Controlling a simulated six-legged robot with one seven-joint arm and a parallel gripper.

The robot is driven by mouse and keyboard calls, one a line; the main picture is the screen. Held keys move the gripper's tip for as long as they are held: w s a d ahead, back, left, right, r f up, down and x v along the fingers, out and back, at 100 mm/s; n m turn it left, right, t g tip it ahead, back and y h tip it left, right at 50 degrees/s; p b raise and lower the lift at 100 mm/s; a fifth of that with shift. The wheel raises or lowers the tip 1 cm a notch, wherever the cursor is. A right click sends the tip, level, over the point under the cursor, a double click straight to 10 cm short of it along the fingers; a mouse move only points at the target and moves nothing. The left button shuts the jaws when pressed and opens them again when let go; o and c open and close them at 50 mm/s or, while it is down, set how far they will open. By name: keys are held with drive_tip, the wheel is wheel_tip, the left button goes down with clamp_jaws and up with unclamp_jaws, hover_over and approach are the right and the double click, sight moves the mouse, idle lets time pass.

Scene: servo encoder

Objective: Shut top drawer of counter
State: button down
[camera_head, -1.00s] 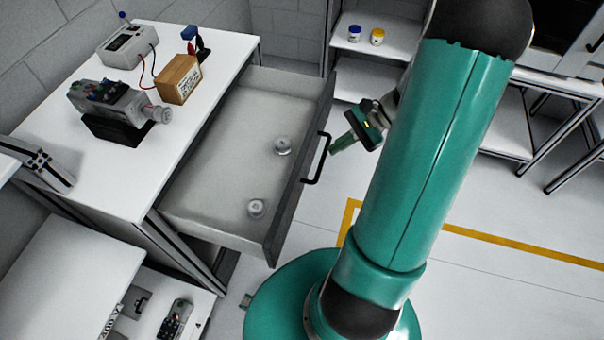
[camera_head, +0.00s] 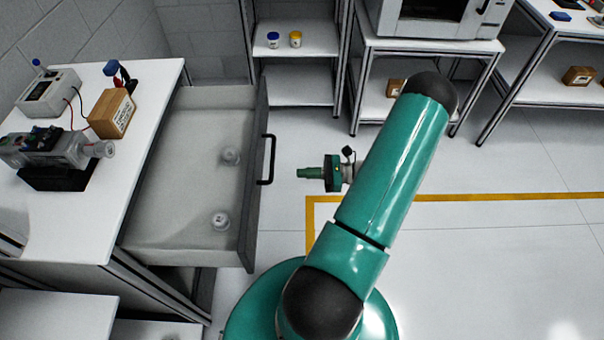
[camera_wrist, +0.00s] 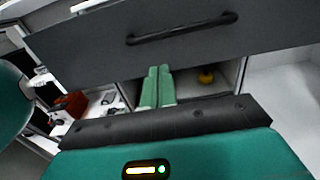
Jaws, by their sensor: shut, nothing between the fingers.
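The top drawer (camera_head: 187,239) of the white-topped counter (camera_head: 98,215) stands pulled well out to the right in the head view. Its grey front panel (camera_head: 251,200) carries a black bar handle (camera_head: 269,160). Two small clear round parts (camera_head: 230,157) (camera_head: 220,221) lie inside. My gripper (camera_head: 300,173) is shut and empty. It is right of the handle, pointing left at the drawer front, with a gap between. In the wrist view the dark drawer front (camera_wrist: 95,45) and handle (camera_wrist: 180,28) lie ahead of the green fingers (camera_wrist: 158,72).
On the counter are a grey motor unit (camera_head: 60,150), a cardboard box (camera_head: 111,113) and a meter (camera_head: 48,93). A shelf with two small jars (camera_head: 273,40) (camera_head: 295,39) stands behind. Open floor with a yellow line (camera_head: 450,197) lies to the right.

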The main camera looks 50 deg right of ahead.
sight(259, 173)
drive_tip(key=x, duration=1.1)
drive_tip(key=shift+a, duration=0.1)
drive_tip(key=x, duration=2.8)
drive_tip(key=shift+a, duration=0.3)
drive_tip(key=shift+w+a+r, duration=0.15)
drive_tip(key=shift+w+a, duration=0.2)
drive_tip(key=shift+w, duration=0.15)
drive_tip(key=shift+w, duration=0.1)
